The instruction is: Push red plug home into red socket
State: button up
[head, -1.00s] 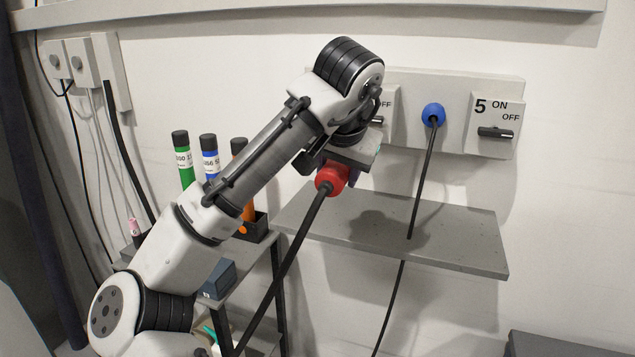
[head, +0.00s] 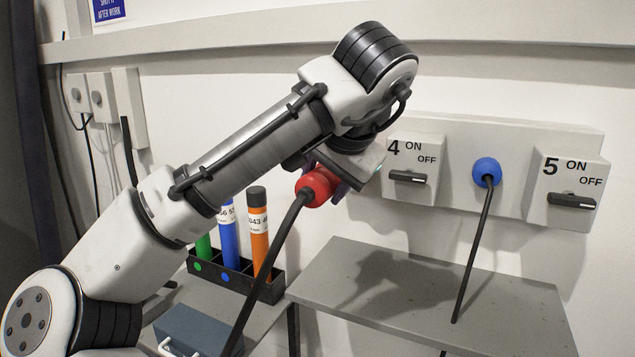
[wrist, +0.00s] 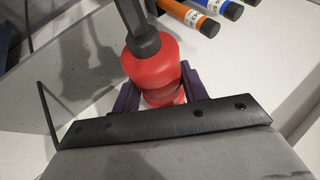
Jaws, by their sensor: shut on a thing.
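The red plug (head: 318,186) with its thick black cable hangs at the end of my arm, left of the switch panel. In the wrist view the red plug (wrist: 152,72) sits between the two dark purple fingers. My gripper (wrist: 158,92) is shut on it; in the head view the gripper (head: 330,180) is partly hidden by the wrist and the plug. The plug is in the air, above the grey shelf. No red socket shows in either view; my arm covers part of the wall behind it.
The wall panel (head: 520,150) carries switches 4 (head: 407,177) and 5 (head: 571,201), with a blue plug (head: 486,171) between them, its cable hanging down. A grey shelf (head: 500,310) juts out below. A rack (head: 262,290) of colored tubes and a blue-grey box (head: 195,330) stand left.

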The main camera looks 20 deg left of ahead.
jog(key=shift+r, duration=0.1)
jog(key=shift+w+p, duration=0.5)
jog(key=shift+w+d+p, duration=0.15)
jog(key=shift+w+p, duration=0.75)
jog(key=shift+w, duration=1.5)
jog(key=shift+p, duration=0.35)
jog(key=shift+w+p, duration=1.05)
jog(key=shift+w, duration=1.05)
jog(key=o, duration=1.2)
